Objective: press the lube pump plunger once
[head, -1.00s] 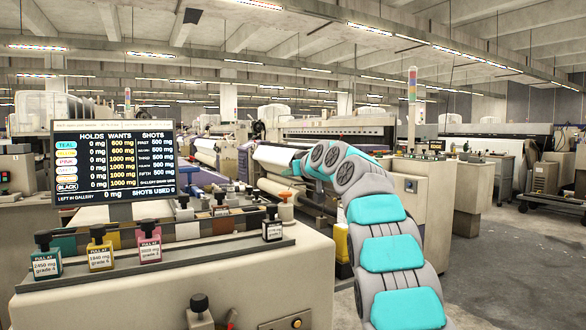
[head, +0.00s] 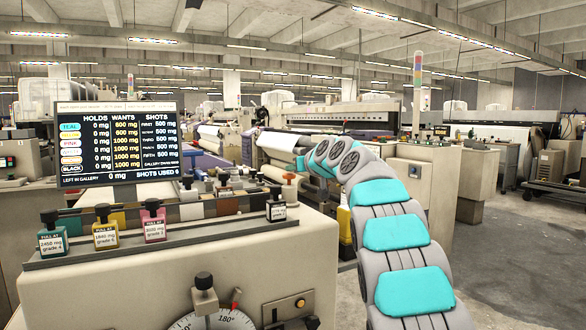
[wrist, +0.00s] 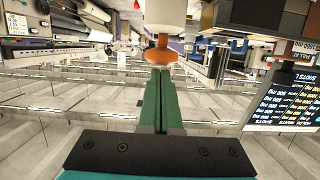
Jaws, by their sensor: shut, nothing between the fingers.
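An orange knob on a pale cylinder (head: 290,192), which looks like the lube pump plunger, stands at the right end of the machine top in the head view. In the wrist view the orange plunger (wrist: 160,52) and its pale body (wrist: 166,14) are at top centre. My gripper (wrist: 158,72) has its green fingers shut together with nothing between them. The fingertips point at the orange plunger and overlap its edge in the picture; I cannot tell whether they touch.
Teal (head: 52,240), yellow (head: 105,232) and pink (head: 153,226) labelled bottles stand on the front ledge, with a black one (head: 277,209) at its right end. A screen (head: 117,142) stands behind. A dial (head: 212,318) is on the front. Open floor (head: 510,250) lies right.

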